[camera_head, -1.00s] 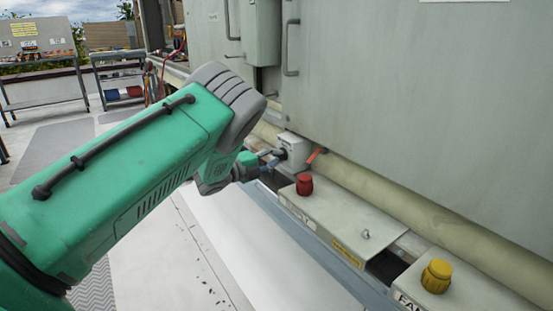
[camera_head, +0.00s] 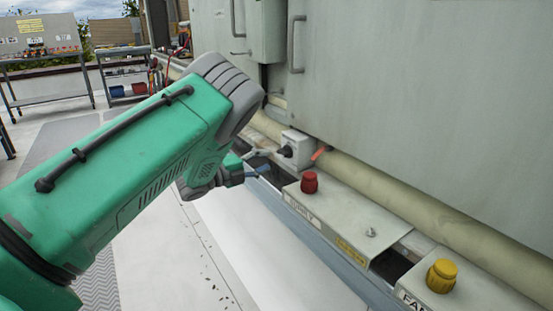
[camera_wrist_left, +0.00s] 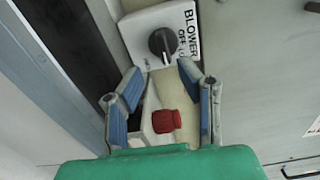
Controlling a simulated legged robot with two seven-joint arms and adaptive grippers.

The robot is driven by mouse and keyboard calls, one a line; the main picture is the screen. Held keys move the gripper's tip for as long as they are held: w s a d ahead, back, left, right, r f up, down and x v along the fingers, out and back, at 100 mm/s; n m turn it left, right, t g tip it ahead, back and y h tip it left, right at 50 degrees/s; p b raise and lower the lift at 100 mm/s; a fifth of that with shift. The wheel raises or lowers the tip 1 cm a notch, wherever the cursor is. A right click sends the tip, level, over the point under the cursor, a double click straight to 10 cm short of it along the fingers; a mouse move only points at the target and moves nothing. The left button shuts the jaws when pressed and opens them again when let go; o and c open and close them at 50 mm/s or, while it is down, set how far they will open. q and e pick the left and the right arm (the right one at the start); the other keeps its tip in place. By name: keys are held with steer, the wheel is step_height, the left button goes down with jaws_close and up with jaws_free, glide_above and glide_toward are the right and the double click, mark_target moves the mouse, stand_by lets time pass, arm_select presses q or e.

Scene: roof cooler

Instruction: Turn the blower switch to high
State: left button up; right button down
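The blower switch is a white box (camera_head: 299,147) with a black rotary knob (camera_head: 285,152), low on the cabinet front. In the left wrist view the switch box (camera_wrist_left: 182,25) reads "BLOWER" and "OFF"; its black knob (camera_wrist_left: 163,44) has a pale mark near its lower edge. I cannot tell which setting it marks. My left gripper (camera_head: 258,164) is just left of the knob, apart from it. In the left wrist view the left gripper (camera_wrist_left: 160,70) is open and empty, its blue-padded fingers spread just short of the knob. My right gripper is out of view.
A red knob (camera_head: 309,182) stands on a box labelled "SUPPLY" close to the switch. A yellow knob (camera_head: 441,275) is farther right. An orange lever (camera_head: 320,153) and a thick pipe (camera_head: 400,197) run beside the switch box. Open floor lies to the left.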

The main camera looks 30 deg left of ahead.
arm_select(q)
steer(key=v, duration=0.6)
steer(key=shift+s+a, duration=0.15)
steer(key=shift+f, duration=0.1)
steer(key=s+d+f+n+g+y+p, duration=0.65)
steer(key=s+f+n, duration=0.45)
steer(key=f+n, duration=0.3)
steer(key=s+d+f+n+g+p, duration=0.1)
steer(key=s+d+n+g, duration=0.3)
steer(key=s, duration=0.9)
steer(key=s+d+f+n+g+p, duration=0.1)
steer(key=s+d+n+g+p, duration=0.2)
steer(key=s+d, duration=0.6)
steer(key=s+n+g, duration=0.1)
steer(key=s+g, duration=0.1)
steer(key=s, duration=0.2)
steer(key=shift+f, duration=0.35)
steer(key=shift+g, duration=0.25)
